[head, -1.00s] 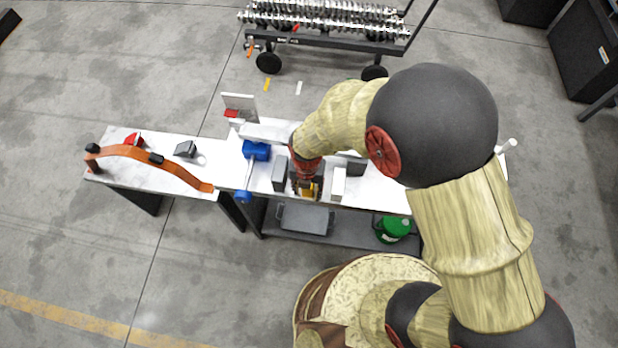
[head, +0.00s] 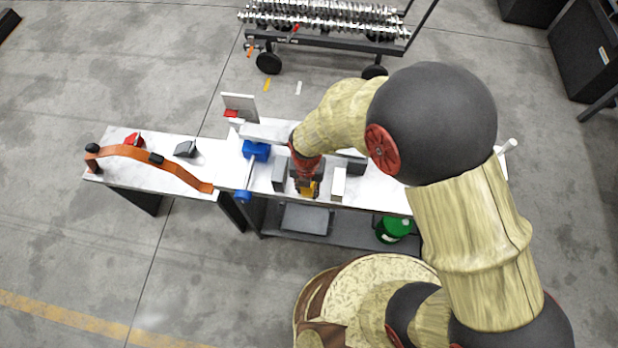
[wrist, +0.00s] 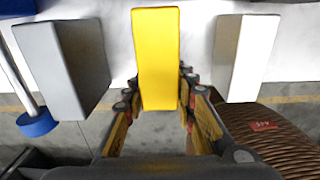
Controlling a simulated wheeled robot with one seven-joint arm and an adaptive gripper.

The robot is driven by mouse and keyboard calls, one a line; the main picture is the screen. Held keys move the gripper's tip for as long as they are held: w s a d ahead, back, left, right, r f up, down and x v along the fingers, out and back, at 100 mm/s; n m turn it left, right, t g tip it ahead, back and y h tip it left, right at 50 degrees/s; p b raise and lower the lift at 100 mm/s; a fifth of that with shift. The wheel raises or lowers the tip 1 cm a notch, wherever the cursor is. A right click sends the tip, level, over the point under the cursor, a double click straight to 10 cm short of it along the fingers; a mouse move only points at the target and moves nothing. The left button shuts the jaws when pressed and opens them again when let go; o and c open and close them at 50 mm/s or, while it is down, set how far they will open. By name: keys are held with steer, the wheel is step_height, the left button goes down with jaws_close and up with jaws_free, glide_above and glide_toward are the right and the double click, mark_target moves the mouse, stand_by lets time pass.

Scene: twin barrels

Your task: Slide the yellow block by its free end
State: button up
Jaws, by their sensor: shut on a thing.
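The yellow block (wrist: 157,45) is a long upright-looking bar in the middle of the wrist view. My gripper (wrist: 158,82) has one finger on each side of its near end and is shut on it. In the head view only a small yellow part of the block (head: 309,189) shows below my gripper (head: 306,183), near the table's front edge. My wrist hides the rest of it there.
A grey block (wrist: 62,65) stands left of the yellow block and a white block (wrist: 240,58) right of it, both with gaps. A blue-ended tool (head: 256,151) lies farther left on the white table (head: 380,198). A green container (head: 394,228) sits on the shelf below.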

steer(key=shift+w+d+b, duration=0.15)
steer(key=shift+w, duration=1.25)
steer(key=shift+w+d+b, duration=0.1)
steer(key=shift+w+b, duration=0.05)
steer(key=shift+w, duration=1.25)
steer(key=o, duration=1.2)
steer(key=shift+s+d+f, duration=0.1)
steer(key=shift+s+f, duration=0.05)
steer(key=shift+s, duration=0.05)
steer(key=shift+w+r, duration=0.15)
steer(key=shift+r, duration=0.35)
step_height(320, 180, up, 11)
steer(key=shift+r, duration=0.1)
